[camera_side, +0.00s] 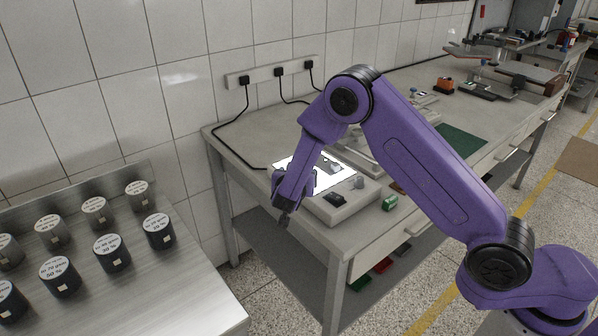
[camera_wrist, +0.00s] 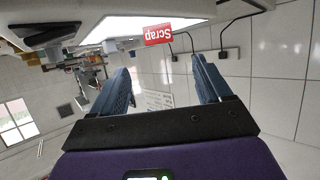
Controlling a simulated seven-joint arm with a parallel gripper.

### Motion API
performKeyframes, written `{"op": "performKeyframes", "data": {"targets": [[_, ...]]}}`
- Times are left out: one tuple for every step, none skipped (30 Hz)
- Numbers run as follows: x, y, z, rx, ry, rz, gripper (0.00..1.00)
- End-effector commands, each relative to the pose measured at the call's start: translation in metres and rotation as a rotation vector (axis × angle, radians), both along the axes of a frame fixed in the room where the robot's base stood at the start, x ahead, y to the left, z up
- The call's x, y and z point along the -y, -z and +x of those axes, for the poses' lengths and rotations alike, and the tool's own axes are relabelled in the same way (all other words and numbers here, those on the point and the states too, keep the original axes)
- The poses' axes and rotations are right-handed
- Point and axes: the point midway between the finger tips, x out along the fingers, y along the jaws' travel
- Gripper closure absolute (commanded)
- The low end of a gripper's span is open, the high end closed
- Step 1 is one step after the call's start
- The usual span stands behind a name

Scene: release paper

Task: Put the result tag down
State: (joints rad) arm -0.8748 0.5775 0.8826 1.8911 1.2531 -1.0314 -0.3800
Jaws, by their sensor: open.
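A red tag lettered "Scrap" (camera_wrist: 157,34) shows upside down in the wrist view, at the edge of a bright white panel. My gripper (camera_wrist: 160,64) is open, with its two blue fingers apart and nothing seen between them. The tag appears just beyond the fingertips; I cannot tell whether it touches anything. In the side view my gripper (camera_side: 285,217) points down at the near-left edge of the bench, in front of the lit panel (camera_side: 290,163). The tag cannot be made out in the side view.
A metal stand (camera_side: 185,285) at left holds several labelled dark cylinders. A power strip with black cables (camera_side: 262,77) runs along the tiled wall.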

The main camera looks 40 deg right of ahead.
Motion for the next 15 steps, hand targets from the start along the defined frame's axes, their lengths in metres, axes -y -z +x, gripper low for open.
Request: {"op": "performKeyframes", "data": {"targets": [[-0.003, -0.002, -0.003, 0.0, -0.001, 0.0, 0.22], [-0.004, -0.002, -0.004, -0.001, 0.0, -0.001, 0.22], [-0.005, -0.003, -0.006, -0.001, 0.001, -0.001, 0.22], [-0.006, -0.003, -0.006, 0.0, 0.001, 0.0, 0.22], [-0.006, -0.004, -0.007, 0.0, 0.001, 0.0, 0.22], [-0.006, -0.004, -0.007, 0.0, 0.001, 0.0, 0.22], [-0.007, -0.004, -0.008, 0.0, 0.001, 0.0, 0.22], [-0.007, -0.004, -0.008, 0.0, 0.001, 0.0, 0.22], [-0.007, -0.004, -0.007, 0.0, 0.0, 0.0, 0.22], [-0.008, -0.005, -0.007, 0.0, -0.003, 0.002, 0.22], [-0.009, -0.005, -0.006, 0.0, -0.009, 0.006, 0.22], [-0.012, -0.006, -0.003, -0.001, -0.025, 0.015, 0.22], [-0.016, -0.007, -0.001, -0.002, -0.041, 0.024, 0.22], [-0.02, -0.009, 0.001, -0.003, -0.063, 0.037, 0.22], [-0.028, -0.011, 0.006, -0.005, -0.098, 0.056, 0.22]]}}
